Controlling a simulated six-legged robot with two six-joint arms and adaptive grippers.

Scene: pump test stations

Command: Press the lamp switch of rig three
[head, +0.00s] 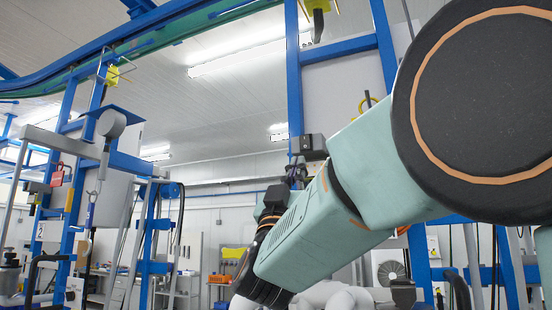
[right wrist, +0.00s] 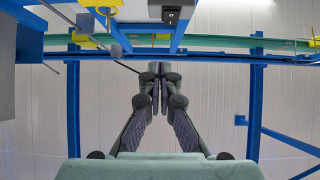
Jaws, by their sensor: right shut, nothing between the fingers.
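A small black box with a rocker switch (right wrist: 172,15) is on a blue beam at the top of the right wrist view. A dark box (head: 313,147) on the blue post in the head view looks like the same one. No number three shows on this rig. My right gripper (right wrist: 159,75) is shut and empty, its fingers pointing towards the beam. In the head view my right gripper (head: 299,172) is small, partly hidden behind my arm. My left gripper is not in view.
A blue and green overhead rail (head: 135,40) crosses the upper left.

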